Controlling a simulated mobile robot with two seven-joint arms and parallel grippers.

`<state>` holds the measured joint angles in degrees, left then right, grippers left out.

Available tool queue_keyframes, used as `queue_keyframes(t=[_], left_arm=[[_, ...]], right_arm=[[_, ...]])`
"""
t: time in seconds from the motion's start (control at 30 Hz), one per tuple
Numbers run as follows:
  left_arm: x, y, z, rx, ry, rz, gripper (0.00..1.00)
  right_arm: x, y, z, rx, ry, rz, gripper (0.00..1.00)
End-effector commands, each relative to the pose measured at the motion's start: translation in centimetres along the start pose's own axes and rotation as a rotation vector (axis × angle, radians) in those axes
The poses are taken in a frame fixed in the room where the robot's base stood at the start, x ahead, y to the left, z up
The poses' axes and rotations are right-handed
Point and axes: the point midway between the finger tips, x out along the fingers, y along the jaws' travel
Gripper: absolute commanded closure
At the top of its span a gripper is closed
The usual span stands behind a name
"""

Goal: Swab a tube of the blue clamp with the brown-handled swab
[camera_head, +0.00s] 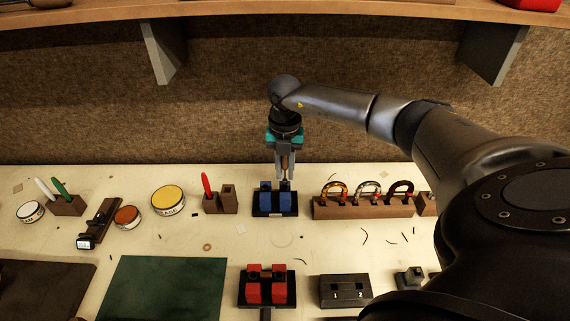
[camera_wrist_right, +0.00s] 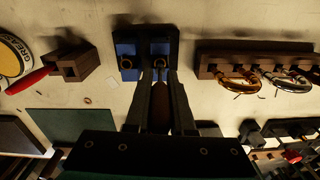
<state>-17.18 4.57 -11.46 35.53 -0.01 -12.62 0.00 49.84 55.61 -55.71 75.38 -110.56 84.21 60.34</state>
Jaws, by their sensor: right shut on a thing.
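The blue clamp (camera_head: 274,201) stands on a dark base at the back middle of the bench. In the right wrist view, the clamp (camera_wrist_right: 129,49) shows two tube openings side by side. My right gripper (camera_head: 284,176) points down just above the clamp's right half. It is shut on the brown-handled swab (camera_wrist_right: 160,112), whose brown handle shows between the fingers. The swab's lower end lines up with the right tube (camera_wrist_right: 160,62); I cannot tell whether it is inside. My left gripper is not in view.
A wooden block (camera_head: 220,203) with a red-handled tool (camera_head: 207,185) stands left of the clamp. A wooden rack (camera_head: 362,208) with horseshoe-shaped pieces stands close on the right. A red clamp (camera_head: 266,291) stands in front, beside a green mat (camera_head: 163,290). The bench between the clamps is mostly clear.

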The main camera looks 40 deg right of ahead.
Motion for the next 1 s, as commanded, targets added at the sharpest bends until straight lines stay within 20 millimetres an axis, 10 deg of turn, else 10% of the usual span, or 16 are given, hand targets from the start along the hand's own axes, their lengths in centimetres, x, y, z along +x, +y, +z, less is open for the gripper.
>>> queue_keyframes(t=[1.0], left_arm=[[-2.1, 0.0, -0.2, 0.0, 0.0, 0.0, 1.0]], right_arm=[[-2.3, 0.0, 0.0, 0.0, -0.001, 0.0, 1.0]])
